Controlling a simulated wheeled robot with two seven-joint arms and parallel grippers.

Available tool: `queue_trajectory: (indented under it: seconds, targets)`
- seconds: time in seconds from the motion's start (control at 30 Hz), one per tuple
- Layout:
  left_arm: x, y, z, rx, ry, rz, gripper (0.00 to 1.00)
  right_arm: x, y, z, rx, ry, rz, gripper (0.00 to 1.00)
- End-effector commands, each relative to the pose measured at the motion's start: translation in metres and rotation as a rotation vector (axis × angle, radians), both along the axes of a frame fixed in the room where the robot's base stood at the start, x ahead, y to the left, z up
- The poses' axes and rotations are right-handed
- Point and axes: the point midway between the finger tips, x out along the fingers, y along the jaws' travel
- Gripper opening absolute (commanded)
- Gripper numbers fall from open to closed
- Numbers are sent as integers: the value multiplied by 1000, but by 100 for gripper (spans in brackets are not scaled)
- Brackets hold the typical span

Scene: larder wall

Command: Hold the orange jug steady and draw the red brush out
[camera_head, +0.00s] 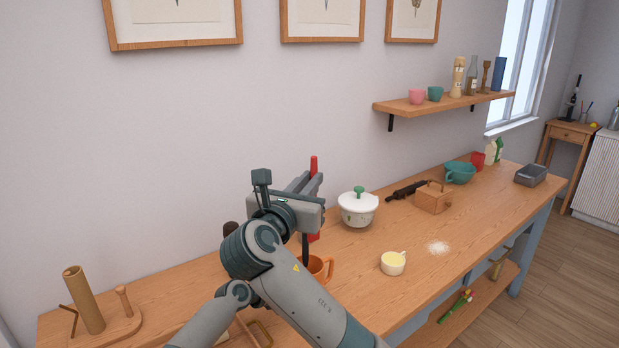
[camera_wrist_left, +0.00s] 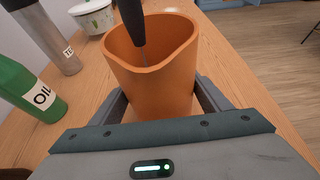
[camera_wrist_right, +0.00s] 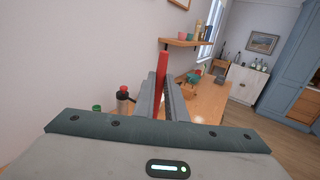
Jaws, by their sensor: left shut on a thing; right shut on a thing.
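The orange jug (camera_wrist_left: 150,85) stands upright on the counter in the left wrist view, between the fingers of my left gripper (camera_wrist_left: 160,98), shut on it. A dark-handled tool (camera_wrist_left: 132,22) with a thin shaft stands in the jug. No red shows in the visible part of its mouth. In the head view, part of the jug (camera_head: 319,267) shows below my right gripper (camera_head: 312,188). My right gripper is shut on the red brush (camera_wrist_right: 161,66), whose red end (camera_head: 314,164) sticks up above the fingers. The brush's lower end is hard to make out. My left gripper is hidden in the head view.
A green oil bottle (camera_wrist_left: 30,88) and a steel flask (camera_wrist_left: 56,42) stand close left of the jug. A white pot (camera_head: 358,212) is behind to the right, a cream cup (camera_head: 393,265) in front. A wall shelf (camera_head: 440,104) hangs further right.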

Motion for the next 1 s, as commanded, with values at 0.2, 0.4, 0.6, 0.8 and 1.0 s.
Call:
queue_trajectory:
  seconds: [0.2, 0.4, 0.6, 0.8, 1.0]
  targets:
    - [0, 0, -1, 1, 1, 0, 42, -19, 1, 0, 2, -1, 2, 0]
    - [0, 0, -1, 1, 1, 0, 42, -35, 1, 0, 2, -1, 1, 0]
    - [0, 0, -1, 1, 1, 0, 42, -51, 1, 0, 2, -1, 2, 0]
    - [0, 0, -1, 1, 1, 0, 42, -61, 1, 0, 2, -1, 1, 0]
    - [0, 0, -1, 1, 1, 0, 42, -62, 1, 0, 1, 0, 1, 0]
